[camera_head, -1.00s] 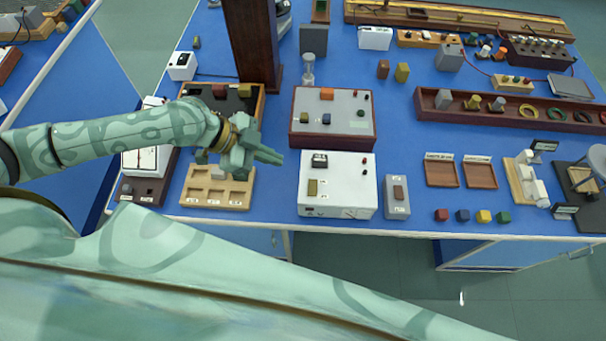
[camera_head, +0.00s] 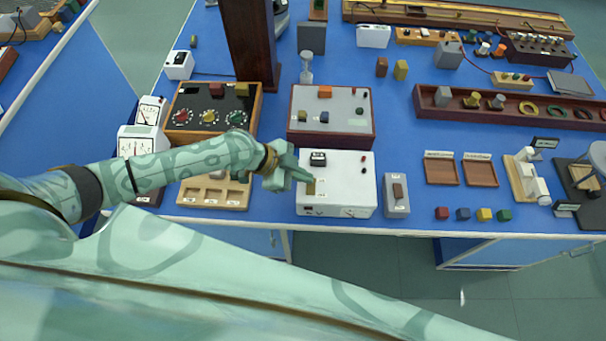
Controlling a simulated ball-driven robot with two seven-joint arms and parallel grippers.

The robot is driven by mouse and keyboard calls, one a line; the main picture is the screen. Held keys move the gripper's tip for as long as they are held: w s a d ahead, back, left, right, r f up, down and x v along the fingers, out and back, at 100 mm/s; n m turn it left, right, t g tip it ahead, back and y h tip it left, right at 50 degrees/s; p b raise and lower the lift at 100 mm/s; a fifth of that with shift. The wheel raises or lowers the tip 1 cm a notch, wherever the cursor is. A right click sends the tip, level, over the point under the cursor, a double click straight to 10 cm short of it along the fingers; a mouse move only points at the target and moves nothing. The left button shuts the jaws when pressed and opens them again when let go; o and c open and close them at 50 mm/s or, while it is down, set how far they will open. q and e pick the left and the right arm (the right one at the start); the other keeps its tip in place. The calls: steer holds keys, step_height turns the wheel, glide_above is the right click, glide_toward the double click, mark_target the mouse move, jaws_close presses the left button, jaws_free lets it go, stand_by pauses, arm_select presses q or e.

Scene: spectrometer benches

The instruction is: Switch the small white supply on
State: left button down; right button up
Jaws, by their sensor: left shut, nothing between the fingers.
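A white box (camera_head: 345,194) stands near the front edge of the bench, with a black part (camera_head: 318,158) and red and black terminals on its top. A brass-coloured piece (camera_head: 311,188) is at the left of that top. My left gripper (camera_head: 309,176) is shut and empty, its fingertips over the left part of this box beside the brass piece. I cannot tell whether they touch. A smaller white box (camera_head: 178,72) with a black part on top stands at the back left. No label shows which one is the supply. My right gripper is not in view.
A grey box with a brown switch (camera_head: 397,196) stands right of the white box. A grey-topped panel in a brown frame (camera_head: 293,128) is behind it. A wooden compartment tray (camera_head: 213,206) lies to the left, and a dark post (camera_head: 250,45) rises behind.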

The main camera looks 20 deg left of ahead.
arm_select(q)
steer(key=shift+w+f+b, duration=0.1)
steer(key=shift+f+b, duration=0.3)
steer(key=shift+b, duration=0.25)
steer(key=shift+a+r, duration=0.1)
steer(key=shift+s+p, duration=0.25)
steer(key=shift+p, duration=0.05)
